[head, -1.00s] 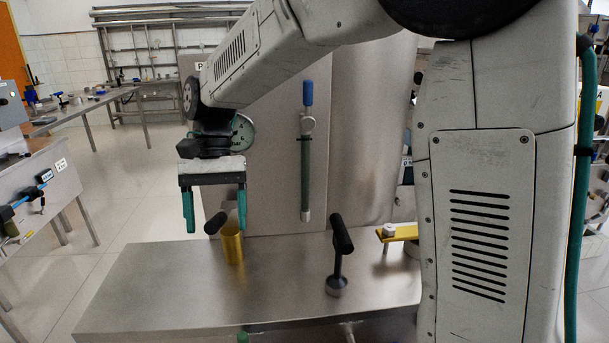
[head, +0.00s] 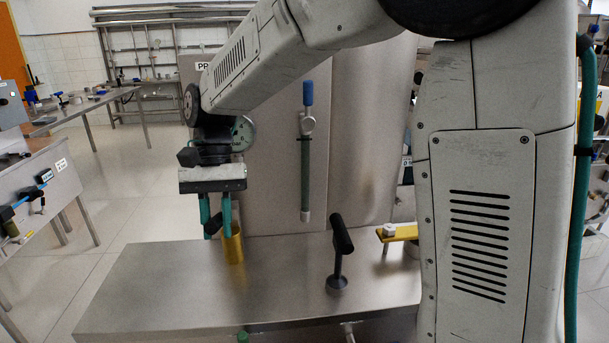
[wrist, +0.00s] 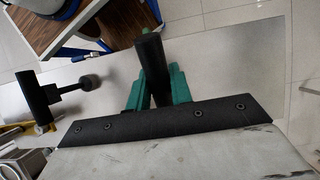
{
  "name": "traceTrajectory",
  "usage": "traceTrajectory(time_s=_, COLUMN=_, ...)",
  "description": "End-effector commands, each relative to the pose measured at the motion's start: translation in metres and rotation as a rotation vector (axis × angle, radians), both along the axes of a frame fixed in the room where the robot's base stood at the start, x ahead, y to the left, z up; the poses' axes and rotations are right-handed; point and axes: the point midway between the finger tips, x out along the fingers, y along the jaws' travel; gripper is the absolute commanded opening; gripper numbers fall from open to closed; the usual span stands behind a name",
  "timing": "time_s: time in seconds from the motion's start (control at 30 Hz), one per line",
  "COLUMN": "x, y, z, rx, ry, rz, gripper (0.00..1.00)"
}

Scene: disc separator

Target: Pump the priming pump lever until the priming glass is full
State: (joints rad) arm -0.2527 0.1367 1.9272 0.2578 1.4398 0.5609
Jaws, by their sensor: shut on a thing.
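My gripper (head: 215,218) is shut on a black bar handle (wrist: 152,65). In the wrist view the handle stands between the two green fingers and sticks out past them. In the head view the fingers mostly hide it, beside a brass-yellow cylinder (head: 233,246) on the steel bench; I take this as the priming pump and its lever. An upright tube (head: 305,170) with a blue top and a greenish body is on the steel panel behind; it may be the priming glass. Its liquid level cannot be told.
A second black T-shaped lever (head: 340,250) stands on the steel bench (head: 170,290) to the right; it also shows in the wrist view (wrist: 55,97). A yellow bar (head: 398,232) lies farther right. A round gauge (head: 243,133) is partly behind my arm. The bench's front left is clear.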

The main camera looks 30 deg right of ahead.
Motion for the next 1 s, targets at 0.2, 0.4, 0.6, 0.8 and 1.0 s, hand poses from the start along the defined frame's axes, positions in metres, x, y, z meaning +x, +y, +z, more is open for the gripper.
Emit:
traceTrajectory(time_s=0.2, x=-0.005, y=0.002, z=-0.012, rx=-0.03, ry=-0.074, rz=0.002, gripper=0.0)
traceTrajectory(time_s=0.4, x=-0.012, y=0.005, z=-0.04, rx=-0.101, ry=-0.244, rz=0.003, gripper=0.0)
traceTrajectory(time_s=0.6, x=-0.014, y=0.006, z=-0.055, rx=-0.136, ry=-0.328, rz=0.003, gripper=0.0)
traceTrajectory(time_s=0.8, x=-0.014, y=0.005, z=-0.085, rx=-0.209, ry=-0.504, rz=0.005, gripper=0.0)
traceTrajectory(time_s=1.0, x=-0.013, y=0.005, z=-0.097, rx=-0.236, ry=-0.577, rz=0.003, gripper=0.0)
